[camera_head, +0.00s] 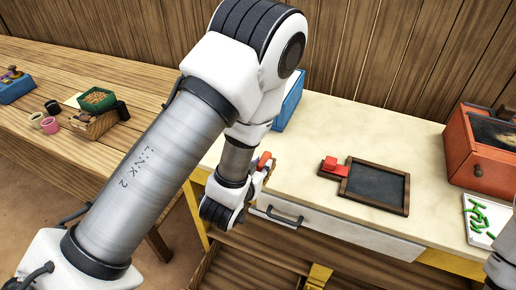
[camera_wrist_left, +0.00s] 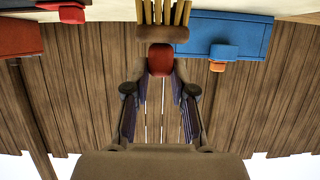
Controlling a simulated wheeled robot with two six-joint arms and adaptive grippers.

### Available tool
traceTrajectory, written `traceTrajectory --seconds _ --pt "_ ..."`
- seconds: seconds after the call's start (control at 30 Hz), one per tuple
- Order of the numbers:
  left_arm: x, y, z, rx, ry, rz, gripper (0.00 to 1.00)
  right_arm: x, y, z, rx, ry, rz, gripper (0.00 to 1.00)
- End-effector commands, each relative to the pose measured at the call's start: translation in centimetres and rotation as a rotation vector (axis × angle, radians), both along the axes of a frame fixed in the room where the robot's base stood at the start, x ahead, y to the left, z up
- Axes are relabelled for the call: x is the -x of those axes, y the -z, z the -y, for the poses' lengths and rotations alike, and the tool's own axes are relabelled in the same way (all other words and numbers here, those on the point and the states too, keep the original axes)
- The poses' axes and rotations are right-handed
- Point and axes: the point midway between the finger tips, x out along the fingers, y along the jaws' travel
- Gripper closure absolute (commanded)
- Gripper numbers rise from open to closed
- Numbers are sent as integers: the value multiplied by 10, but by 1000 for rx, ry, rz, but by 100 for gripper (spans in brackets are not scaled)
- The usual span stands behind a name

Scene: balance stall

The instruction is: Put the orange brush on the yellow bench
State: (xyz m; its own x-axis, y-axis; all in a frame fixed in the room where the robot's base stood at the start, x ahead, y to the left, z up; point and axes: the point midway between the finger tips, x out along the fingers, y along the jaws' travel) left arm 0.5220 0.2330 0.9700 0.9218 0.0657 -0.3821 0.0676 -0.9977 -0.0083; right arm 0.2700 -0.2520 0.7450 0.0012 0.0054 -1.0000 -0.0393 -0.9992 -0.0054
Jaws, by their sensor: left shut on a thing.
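The orange brush (camera_wrist_left: 160,62) is between the fingers of my left gripper (camera_wrist_left: 160,92), which is shut on its red-orange handle. In the left wrist view its brown head and pale yellow bristles point to the top of the picture, toward the bench top. In the head view my left gripper (camera_head: 262,168) is at the left end of the yellow bench (camera_head: 330,125), mostly behind my own arm, with a bit of orange showing beside it. The bench has a pale top and yellow frame. I cannot tell whether the bristles touch the top. My right gripper is out of view.
On the bench are a blue box (camera_head: 290,102), a dark slate (camera_head: 375,187) with a red block (camera_head: 337,166), an orange box (camera_head: 475,160) and a white card with green marks (camera_head: 472,236). A wooden table (camera_head: 60,165) with small goods stands left.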

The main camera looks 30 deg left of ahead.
Motion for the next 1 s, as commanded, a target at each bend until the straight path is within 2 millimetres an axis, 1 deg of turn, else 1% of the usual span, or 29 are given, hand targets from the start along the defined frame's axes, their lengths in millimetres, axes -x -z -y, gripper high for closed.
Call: traceTrajectory --seconds 0.03,0.2,0.33,0.37,0.4,0.7,0.8,0.87,1.0 --pt "-4 14 -2 1 -3 6 100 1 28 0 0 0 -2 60" --pt "-12 15 -9 1 -3 5 100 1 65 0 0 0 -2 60" --pt "-15 16 -13 2 3 5 100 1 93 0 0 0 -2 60" --pt "-22 5 -18 8 0 2 100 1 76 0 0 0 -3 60" --pt "-29 4 -24 9 -2 1 100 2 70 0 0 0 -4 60" --pt "-85 10 -68 3 1 0 100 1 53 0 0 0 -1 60" --pt "-96 13 -75 1 4 0 100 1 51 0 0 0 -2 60" --pt "-98 17 -77 -1 4 -3 100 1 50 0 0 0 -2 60" --pt "-98 41 -77 -2 5 -5 100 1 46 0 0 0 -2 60"
